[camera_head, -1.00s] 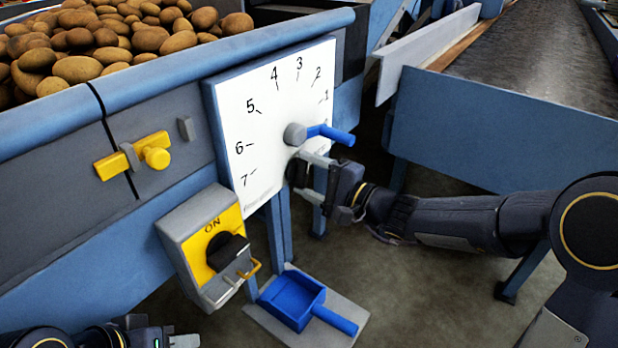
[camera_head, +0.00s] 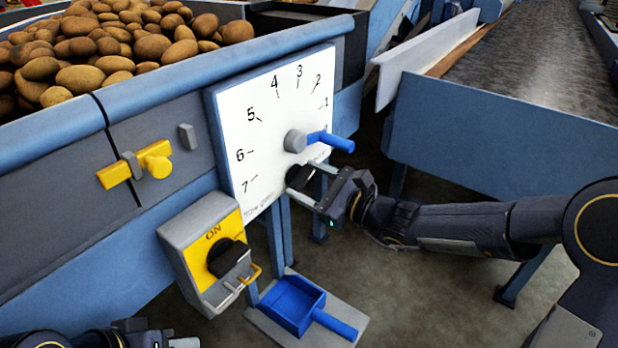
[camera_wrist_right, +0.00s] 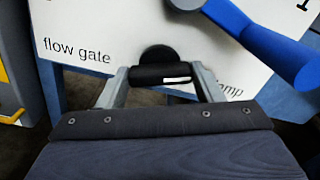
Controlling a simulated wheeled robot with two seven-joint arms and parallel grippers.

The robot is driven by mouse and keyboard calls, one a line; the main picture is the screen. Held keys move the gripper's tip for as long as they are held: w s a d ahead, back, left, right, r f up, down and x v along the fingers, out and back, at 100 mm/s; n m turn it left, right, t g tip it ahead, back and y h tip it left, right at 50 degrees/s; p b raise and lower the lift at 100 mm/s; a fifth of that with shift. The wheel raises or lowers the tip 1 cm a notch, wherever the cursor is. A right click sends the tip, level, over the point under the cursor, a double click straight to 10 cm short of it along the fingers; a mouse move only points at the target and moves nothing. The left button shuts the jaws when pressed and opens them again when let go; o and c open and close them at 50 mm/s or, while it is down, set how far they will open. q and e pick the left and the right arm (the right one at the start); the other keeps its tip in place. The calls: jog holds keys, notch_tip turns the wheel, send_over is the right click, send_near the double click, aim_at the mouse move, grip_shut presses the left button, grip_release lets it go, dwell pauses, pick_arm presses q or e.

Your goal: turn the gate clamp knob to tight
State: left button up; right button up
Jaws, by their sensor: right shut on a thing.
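The black gate clamp knob (camera_head: 299,177) sits low on the white dial panel (camera_head: 262,165), below the blue-handled lever (camera_head: 328,140). In the right wrist view the knob (camera_wrist_right: 160,73) shows a crossbar with a white mark, over partly hidden lettering. My right gripper (camera_head: 308,184) has one finger on each side of the knob and is shut on it; the fingers (camera_wrist_right: 162,82) flank the crossbar ends in the wrist view. Which setting the knob points to cannot be read. My left gripper (camera_head: 172,341) shows only partly at the bottom left edge.
The blue lever's handle sticks out just above my right gripper. A yellow switch box (camera_head: 205,235) and a blue scoop (camera_head: 295,305) lie below left. A yellow latch (camera_head: 135,168) is on the bin wall. A blue conveyor side (camera_head: 490,130) stands behind my right arm.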

jog(key=shift+m+p, duration=1)
jog(key=shift+m, duration=1.1)
jog(key=o, duration=1)
jog(key=shift+s+d, duration=0.1)
jog(key=p+v, duration=0.1)
jog(key=v, duration=0.6)
jog(key=shift+s+d, duration=0.2)
jog(key=shift+d, duration=0.05)
